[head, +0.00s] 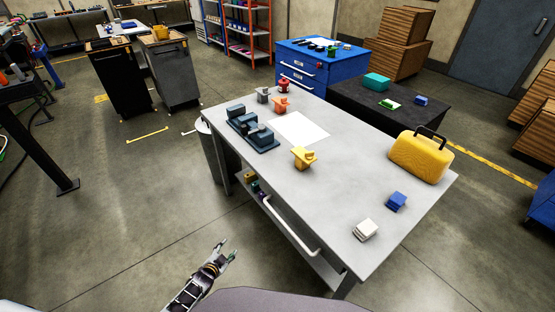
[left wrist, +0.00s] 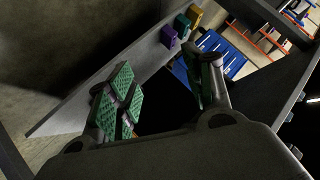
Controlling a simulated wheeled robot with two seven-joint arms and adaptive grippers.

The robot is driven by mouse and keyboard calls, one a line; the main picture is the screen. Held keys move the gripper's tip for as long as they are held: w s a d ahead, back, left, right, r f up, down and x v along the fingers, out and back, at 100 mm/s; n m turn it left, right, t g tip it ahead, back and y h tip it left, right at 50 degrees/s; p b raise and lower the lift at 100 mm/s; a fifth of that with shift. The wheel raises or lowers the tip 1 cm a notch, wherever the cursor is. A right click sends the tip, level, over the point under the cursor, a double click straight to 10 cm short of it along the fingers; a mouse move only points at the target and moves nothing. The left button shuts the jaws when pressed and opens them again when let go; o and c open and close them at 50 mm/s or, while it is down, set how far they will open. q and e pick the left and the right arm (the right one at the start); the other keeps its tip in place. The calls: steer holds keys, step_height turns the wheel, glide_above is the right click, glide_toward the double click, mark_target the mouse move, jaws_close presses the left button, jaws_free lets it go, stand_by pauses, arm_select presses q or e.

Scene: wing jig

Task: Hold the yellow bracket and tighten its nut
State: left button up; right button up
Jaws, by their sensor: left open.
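The yellow bracket (head: 303,158) stands on the grey workbench (head: 325,190), near its front edge and beside a white sheet. A separate nut on it is too small to make out. My left gripper (head: 228,248) is open and empty. It is in front of the bench, over the floor, well short of the bracket. In the left wrist view its green-padded fingers (left wrist: 160,88) are spread with nothing between them. The bracket is not seen in that view. My right gripper is not in view.
A dark blue fixture (head: 250,130) and orange (head: 280,104), red (head: 283,87) and grey brackets (head: 263,95) stand at the bench's far end. A yellow case (head: 420,156), blue block (head: 396,201) and white stack (head: 366,229) are rightward. A rail (head: 290,225) runs along the front.

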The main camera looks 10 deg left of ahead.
arm_select(q)
steer(key=w+d+r+m+t+h, duration=0.2)
steer(key=w+r+m+h, duration=0.15)
steer(key=w+r, duration=0.6)
steer(key=w+d+r+m+t+h, duration=0.1)
steer(key=w+r+m+t+h, duration=0.3)
steer(key=r, duration=1)
steer(key=w+d+r+m+t+h, duration=0.1)
steer(key=w+d+r+m+h, duration=0.1)
steer(key=w+r+m, duration=0.65)
steer(key=w+d+r+m+g+h, duration=0.1)
steer(key=d+r+m+g+h, duration=0.4)
steer(key=r+m, duration=0.45)
steer(key=m+g, duration=0.7)
steer(key=m, duration=0.8)
glide_toward(307, 153)
steer(key=shift+a+f+h, duration=0.45)
steer(key=shift+a+f, duration=0.2)
steer(key=shift+a, duration=0.35)
steer(key=shift+x, duration=5.95)
steer(key=shift+s, duration=0.1)
